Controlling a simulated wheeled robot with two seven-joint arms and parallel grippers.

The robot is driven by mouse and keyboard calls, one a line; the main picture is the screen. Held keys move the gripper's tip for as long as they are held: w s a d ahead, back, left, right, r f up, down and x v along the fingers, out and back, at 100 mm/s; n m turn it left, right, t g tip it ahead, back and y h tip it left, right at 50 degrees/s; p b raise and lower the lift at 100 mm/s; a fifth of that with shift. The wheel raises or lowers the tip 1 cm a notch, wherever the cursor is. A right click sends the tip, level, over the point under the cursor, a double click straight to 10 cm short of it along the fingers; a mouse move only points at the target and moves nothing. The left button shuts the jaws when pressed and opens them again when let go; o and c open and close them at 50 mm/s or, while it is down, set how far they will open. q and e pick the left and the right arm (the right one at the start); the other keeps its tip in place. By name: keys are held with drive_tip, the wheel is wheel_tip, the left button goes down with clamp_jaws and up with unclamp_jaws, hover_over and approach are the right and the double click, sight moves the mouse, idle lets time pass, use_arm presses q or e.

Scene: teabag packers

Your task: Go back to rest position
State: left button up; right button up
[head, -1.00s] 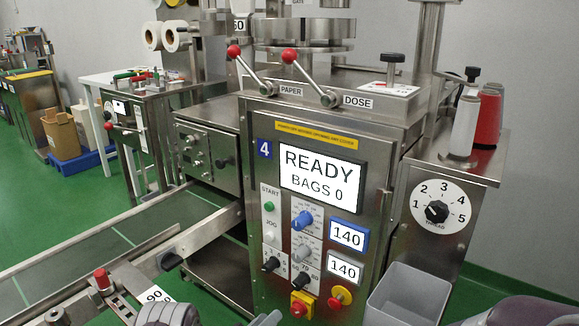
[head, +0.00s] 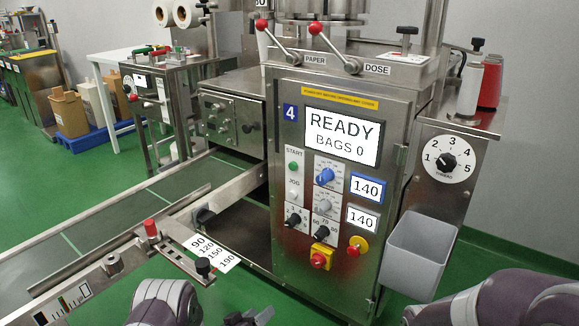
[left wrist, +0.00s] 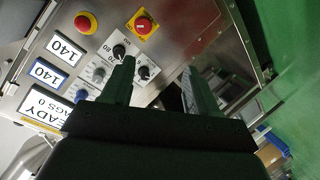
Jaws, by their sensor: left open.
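My left gripper (head: 250,318) shows only in part at the bottom edge of the head view, in front of the packing machine (head: 390,100). In the left wrist view my left gripper (left wrist: 158,90) has its two fingers apart with nothing between them. The machine's control panel shows upside down beyond the fingers, apart from them. My right arm (head: 490,305) comes in at the bottom right of the head view, but its gripper is out of frame. The machine's screen (head: 342,137) reads READY, BAGS 0.
A grey bin (head: 418,260) hangs at the machine's right side. A conveyor (head: 100,235) with a guide rail and red knob (head: 151,228) runs along the left. Green floor is open at the far left.

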use_arm(q)
drive_tip(key=s+a+f+m+g+y, duration=0.1)
drive_tip(key=s+a+f+g+y, duration=0.2)
drive_tip(key=s+a+g+y, duration=0.5)
drive_tip(key=s+a+r+g, duration=0.2)
drive_tip(key=s+r+g, duration=0.2)
drive_tip(key=s+r, duration=1.45)
wheel_tip(320, 180, up, 36)
drive_tip(key=t+p, duration=0.1)
drive_tip(key=p, duration=3.4)
drive_tip(key=shift+w+r+p, duration=0.15)
drive_tip(key=shift+r+p, duration=0.05)
drive_tip(key=shift+p, duration=0.15)
